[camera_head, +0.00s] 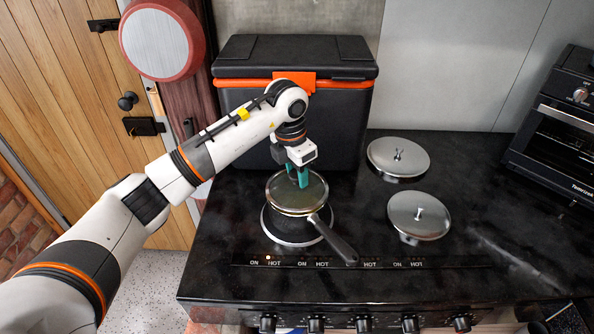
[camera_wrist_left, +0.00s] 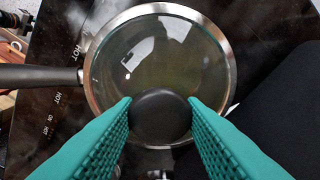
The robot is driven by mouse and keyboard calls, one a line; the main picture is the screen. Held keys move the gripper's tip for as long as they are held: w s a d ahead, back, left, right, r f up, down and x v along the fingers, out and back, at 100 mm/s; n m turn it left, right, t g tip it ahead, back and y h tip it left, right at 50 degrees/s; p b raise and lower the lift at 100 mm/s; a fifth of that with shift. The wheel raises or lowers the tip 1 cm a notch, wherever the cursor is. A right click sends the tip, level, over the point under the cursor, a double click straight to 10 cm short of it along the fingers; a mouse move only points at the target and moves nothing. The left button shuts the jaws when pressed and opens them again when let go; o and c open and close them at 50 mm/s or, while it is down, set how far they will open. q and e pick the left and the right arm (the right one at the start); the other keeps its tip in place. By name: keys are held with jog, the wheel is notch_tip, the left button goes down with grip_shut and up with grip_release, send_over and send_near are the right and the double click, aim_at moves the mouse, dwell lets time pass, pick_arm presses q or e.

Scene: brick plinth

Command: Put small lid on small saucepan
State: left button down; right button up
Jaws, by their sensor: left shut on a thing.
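The small saucepan (camera_head: 290,214) stands on the front left burner, its long black handle (camera_head: 335,241) pointing toward the front right. The small lid (camera_head: 310,199) is glass with a steel rim and lies over the saucepan's mouth. I cannot tell whether its rim is fully seated all around. My left gripper (camera_head: 298,180) comes from above with teal fingers. In the left wrist view the fingers (camera_wrist_left: 160,112) are shut on the lid's round black knob (camera_wrist_left: 160,117). The lid's glass (camera_wrist_left: 155,55) and the saucepan handle (camera_wrist_left: 38,76) also show there. My right gripper is out of view.
A black box with an orange band (camera_head: 345,120) stands close behind the saucepan. An oven (camera_head: 565,140) is at far right. The right front counter is clear.

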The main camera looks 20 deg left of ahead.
pick_arm(q)
jog(key=shift+f+b, duration=0.35)
jog(key=shift+f, duration=0.1)
jog(key=c, duration=0.8)
grip_release()
jog(key=shift+c, duration=0.2)
notch_tip(320, 180, up, 12)
jog(key=s+a+b, duration=0.1)
jog(key=b, duration=0.2)
jog(key=shift+s, duration=0.15)
jog(key=shift+f, duration=0.15)
